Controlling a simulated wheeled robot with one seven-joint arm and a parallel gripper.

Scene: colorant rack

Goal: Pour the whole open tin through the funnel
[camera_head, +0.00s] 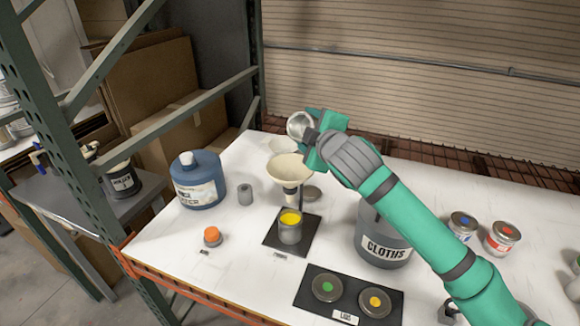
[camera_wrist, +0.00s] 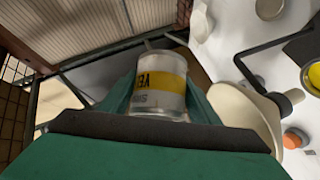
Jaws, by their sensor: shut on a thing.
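My gripper (camera_head: 313,137) is shut on a metal tin (camera_head: 299,124) above and just behind the funnel. In the wrist view the tin (camera_wrist: 160,84) sits between my fingers and shows a yellow label band. In the head view it is tipped, with a round silver end towards the camera; I see no stream of paint. The cream funnel (camera_head: 289,168) stands in a dark holder, and its wide side shows in the wrist view (camera_wrist: 243,110). Below its spout, a grey tin (camera_head: 290,232) with yellow inside stands on a black mat (camera_head: 270,240).
A blue water jug (camera_head: 199,182) and a grey cylinder (camera_head: 245,194) stand left. An orange-capped item (camera_head: 212,236) is in front. The cloths bucket (camera_head: 383,240) stands under my arm. The lids mat (camera_head: 310,300) holds green and yellow-marked lids. Labelled tins (camera_head: 502,237) stand right.

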